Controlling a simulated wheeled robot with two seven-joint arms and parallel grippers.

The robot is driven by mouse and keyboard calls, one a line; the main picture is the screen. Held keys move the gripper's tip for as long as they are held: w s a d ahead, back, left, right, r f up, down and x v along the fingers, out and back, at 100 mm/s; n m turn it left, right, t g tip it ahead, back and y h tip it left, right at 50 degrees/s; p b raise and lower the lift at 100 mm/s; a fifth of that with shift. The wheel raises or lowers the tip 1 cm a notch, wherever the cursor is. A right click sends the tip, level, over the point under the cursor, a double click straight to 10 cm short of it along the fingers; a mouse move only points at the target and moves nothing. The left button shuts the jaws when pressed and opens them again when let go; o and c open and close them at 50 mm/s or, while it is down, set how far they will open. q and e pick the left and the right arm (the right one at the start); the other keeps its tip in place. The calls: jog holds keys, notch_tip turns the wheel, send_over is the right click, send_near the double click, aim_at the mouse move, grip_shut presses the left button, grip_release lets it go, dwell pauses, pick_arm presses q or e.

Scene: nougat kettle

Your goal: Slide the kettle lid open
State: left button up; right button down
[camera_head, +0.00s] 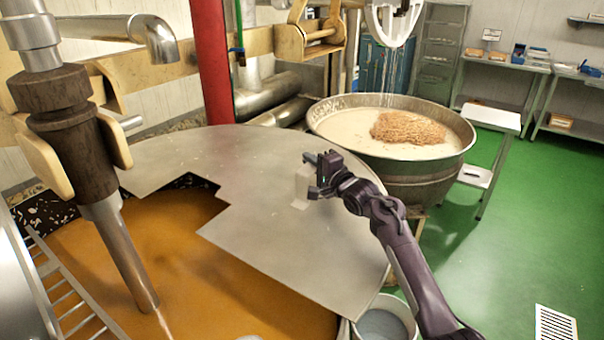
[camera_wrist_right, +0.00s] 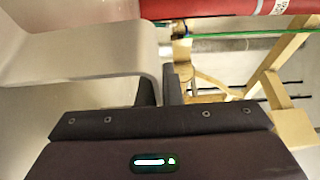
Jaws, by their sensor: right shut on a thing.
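The kettle lid (camera_head: 260,200) is a flat grey metal plate with a stepped cut-out, lying over part of the large kettle. Orange-brown nougat (camera_head: 190,265) shows in the uncovered front and left part. A pale upright handle (camera_head: 301,187) stands on the lid. My right gripper (camera_head: 314,176) is at this handle and shut on it, with the arm reaching in from the lower right. In the right wrist view the handle (camera_wrist_right: 85,50) is a light bent piece, and the finger (camera_wrist_right: 165,88) is against its edge. The left gripper is not in view.
A brown and steel stirrer shaft (camera_head: 75,150) stands in the kettle at the left. A red post (camera_head: 211,60) rises behind the lid. A large steel bowl (camera_head: 400,175) stands at the back right, and a bucket (camera_head: 383,328) at the front. Green floor (camera_head: 520,220) is open at the right.

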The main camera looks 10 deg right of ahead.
jog(key=shift+w+d+b, duration=0.35)
jog(key=shift+w+d, duration=0.65)
jog(key=c, duration=1.6)
grip_release()
jog(key=shift+s+f, duration=0.1)
jog(key=shift+s, duration=0.05)
jog(key=shift+s+d, duration=0.15)
jog(key=shift+s, duration=0.15)
jog(key=b+v, duration=0.1)
jog(key=v, duration=0.4)
jog(key=shift+s+d, duration=0.15)
jog(key=shift+s, duration=0.2)
jog(key=shift+s+d+b, duration=0.2)
jog(key=shift+s+b, duration=0.1)
jog(key=shift+s, duration=0.3)
